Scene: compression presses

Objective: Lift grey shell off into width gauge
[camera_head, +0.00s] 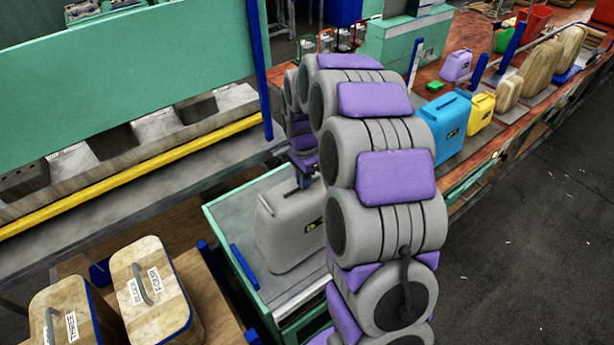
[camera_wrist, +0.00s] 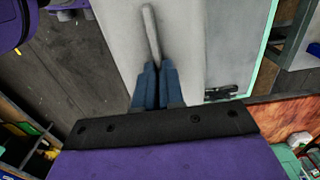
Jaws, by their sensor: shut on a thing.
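The grey shell (camera_head: 285,235) is a case-like block with a small dark label, upright over a green-edged tray (camera_head: 222,225) with a grey floor. I cannot tell whether its base touches the tray. My gripper (camera_head: 303,181) is above the shell, mostly hidden behind my arm. In the wrist view my gripper (camera_wrist: 152,75) has its blue fingers closed on the handle (camera_wrist: 150,35) of the grey shell (camera_wrist: 115,30). My arm hides the shell's right side. I cannot tell for sure which thing is the width gauge; the green-edged tray may be it.
Wooden blocks labelled FOUR (camera_head: 155,300) and THREE (camera_head: 75,315) stand front left. A green press panel (camera_head: 120,75) and yellow bar (camera_head: 130,172) lie behind. Blue (camera_head: 446,125) and yellow (camera_head: 479,112) cases line the red-brown bench. Floor at right is clear.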

